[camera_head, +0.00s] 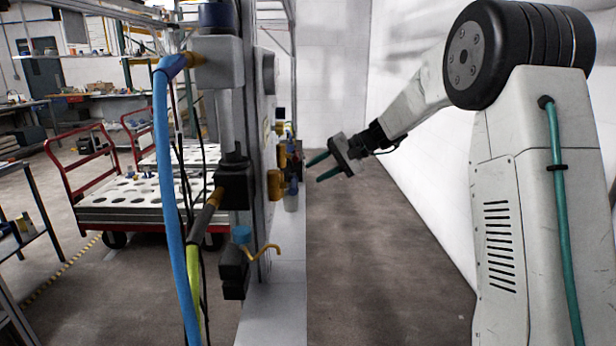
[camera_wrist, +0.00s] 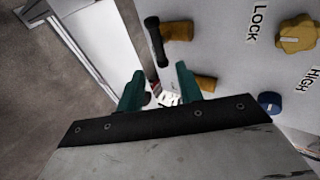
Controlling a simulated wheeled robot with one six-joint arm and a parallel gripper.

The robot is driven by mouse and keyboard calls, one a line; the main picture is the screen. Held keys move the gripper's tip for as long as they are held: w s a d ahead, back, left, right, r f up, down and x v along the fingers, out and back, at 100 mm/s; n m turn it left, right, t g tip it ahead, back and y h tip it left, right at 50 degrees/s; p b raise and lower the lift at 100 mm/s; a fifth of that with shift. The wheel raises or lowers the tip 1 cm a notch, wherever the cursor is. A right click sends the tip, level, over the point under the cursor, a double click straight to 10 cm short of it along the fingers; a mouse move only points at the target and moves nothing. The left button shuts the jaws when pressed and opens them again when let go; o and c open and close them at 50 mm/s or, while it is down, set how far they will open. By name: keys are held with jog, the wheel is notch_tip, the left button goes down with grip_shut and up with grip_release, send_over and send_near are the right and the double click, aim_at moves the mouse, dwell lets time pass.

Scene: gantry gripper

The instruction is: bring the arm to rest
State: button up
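My gripper (camera_head: 319,168) shows in the head view at the end of my white arm, which reaches left from the right side. Its two teal fingers are spread apart with a gap between them, and nothing shows held there. In the wrist view the fingers of my gripper (camera_wrist: 163,85) are also apart. The wrist view looks onto a pale panel (camera_wrist: 245,55) with a yellow knob (camera_wrist: 297,34), the words LOCK and HIGH, and a black handle (camera_wrist: 156,40). In the head view the gripper is apart from the panel's fittings, to their right.
A blue hose (camera_head: 166,190) hangs down the panel's left side. A yellow bent hook (camera_head: 265,251) sticks out low. Yellow fittings (camera_head: 275,184) project from the panel toward my gripper. A red-railed cart (camera_head: 103,204) stands at left. The floor below my gripper is bare.

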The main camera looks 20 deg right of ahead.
jog(key=shift+s+d+r, duration=0.2)
jog(key=shift+d+r, duration=0.15)
jog(key=shift+d, duration=0.1)
jog(key=s+a+n+g+h, duration=0.1)
jog(key=s+h, duration=0.2)
jog(key=s, duration=1.2)
jog(key=s+a+f+n+g+h, duration=0.1)
jog(key=s+n+h, duration=0.1)
jog(key=s, duration=1.4)
jog(key=s+a+f+n+g+h, duration=0.1)
jog(key=s+h, duration=0.4)
jog(key=s, duration=1)
jog(key=shift+s+a+n+g, duration=0.3)
jog(key=shift+s+a+g, duration=0.1)
jog(key=shift+g, duration=0.1)
